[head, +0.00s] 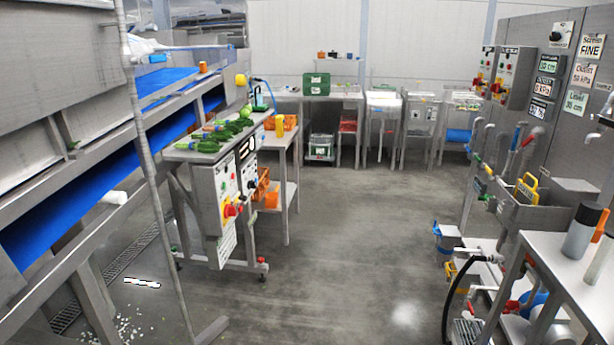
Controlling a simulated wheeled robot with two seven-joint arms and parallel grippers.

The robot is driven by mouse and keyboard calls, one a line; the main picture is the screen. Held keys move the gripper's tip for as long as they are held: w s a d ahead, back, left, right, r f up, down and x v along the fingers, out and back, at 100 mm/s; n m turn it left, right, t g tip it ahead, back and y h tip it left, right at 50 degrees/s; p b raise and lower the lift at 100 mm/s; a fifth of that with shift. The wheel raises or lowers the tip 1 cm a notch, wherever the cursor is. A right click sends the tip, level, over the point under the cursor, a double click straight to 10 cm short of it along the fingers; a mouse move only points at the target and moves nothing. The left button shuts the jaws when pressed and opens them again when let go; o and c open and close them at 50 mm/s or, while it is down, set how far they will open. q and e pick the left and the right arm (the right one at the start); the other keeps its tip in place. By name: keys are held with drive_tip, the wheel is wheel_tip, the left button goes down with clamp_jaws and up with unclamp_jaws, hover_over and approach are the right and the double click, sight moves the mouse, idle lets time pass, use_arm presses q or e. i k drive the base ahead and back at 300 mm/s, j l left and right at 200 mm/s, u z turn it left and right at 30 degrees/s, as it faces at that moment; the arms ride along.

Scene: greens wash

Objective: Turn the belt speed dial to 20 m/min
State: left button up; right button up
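A grey control box (209,208) stands on the wheeled frame at the end of the belt line, left of centre. Its face carries small round buttons and a red and yellow switch (232,210). Just right of it, a light panel (247,150) with dark round parts sits below the tabletop. The face is small and seen at an angle. I cannot tell which part is the belt speed dial, nor read any setting. Neither of my grippers is in view.
A blue conveyor belt (60,205) runs along the left, with a slanted post (152,170) before it. Green vegetables (228,130) lie on the stand's top. Orange crates (263,185) are behind it. A steel table (565,262) is at right. The middle floor (345,235) is clear.

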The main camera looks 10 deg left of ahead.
sight(251, 184)
drive_tip(key=i+l+u, duration=0.95)
